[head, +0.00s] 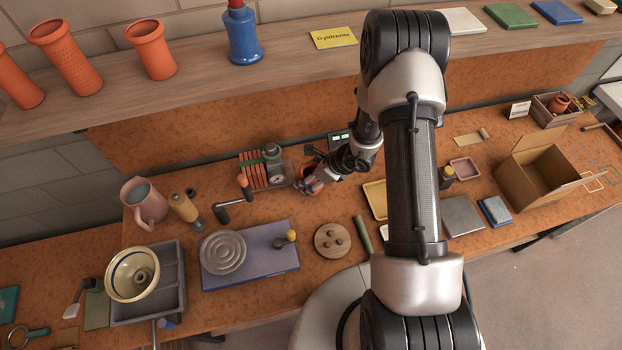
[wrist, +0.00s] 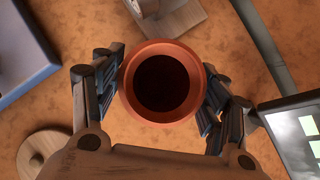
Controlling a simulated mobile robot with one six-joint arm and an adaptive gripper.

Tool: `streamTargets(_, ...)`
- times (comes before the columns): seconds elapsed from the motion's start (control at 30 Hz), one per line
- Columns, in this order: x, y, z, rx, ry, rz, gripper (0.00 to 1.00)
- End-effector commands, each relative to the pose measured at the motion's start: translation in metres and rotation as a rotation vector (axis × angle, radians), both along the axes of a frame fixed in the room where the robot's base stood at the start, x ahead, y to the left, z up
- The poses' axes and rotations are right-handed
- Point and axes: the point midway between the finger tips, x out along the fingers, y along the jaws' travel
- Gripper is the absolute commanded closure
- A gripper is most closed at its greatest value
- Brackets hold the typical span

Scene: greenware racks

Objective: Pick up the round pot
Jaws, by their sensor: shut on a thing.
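The round pot is orange-red terracotta with a dark inside. In the wrist view the round pot (wrist: 128,86) sits mouth-up between the two fingers of my gripper (wrist: 161,92). The fingers are shut on its sides, left and right. In the head view the round pot (head: 307,171) is small and partly hidden by my gripper (head: 308,184), over the back middle of the workbench. I cannot tell whether its base touches the bench.
A device with red fins and a gauge (head: 274,176) stands close left of the pot. A blue board (head: 268,270), a round wooden disc (head: 321,250) and a yellow tray (head: 375,187) lie nearby. A shelf (head: 208,85) with orange pots runs behind. An open cardboard box (head: 520,192) stands right.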

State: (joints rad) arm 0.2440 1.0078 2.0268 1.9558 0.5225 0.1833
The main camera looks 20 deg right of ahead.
Motion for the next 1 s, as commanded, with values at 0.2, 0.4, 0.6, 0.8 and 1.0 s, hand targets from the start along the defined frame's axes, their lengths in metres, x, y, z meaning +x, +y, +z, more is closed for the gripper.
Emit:
streamTargets(0.2, 0.0, 0.0, 0.0, 0.001, 0.001, 0.001, 0.59)
streamTargets(0.4, 0.0, 0.0, 0.0, 0.001, -0.001, 0.0, 0.66)
streamTargets(0.6, 0.001, 0.0, 0.006, 0.001, -0.002, 0.001, 0.66)
streamTargets(0.8, 0.002, 0.0, 0.043, 0.0, -0.006, 0.002, 0.66)
streamTargets(1.0, 0.001, 0.0, 0.081, -0.001, -0.004, 0.001, 0.66)
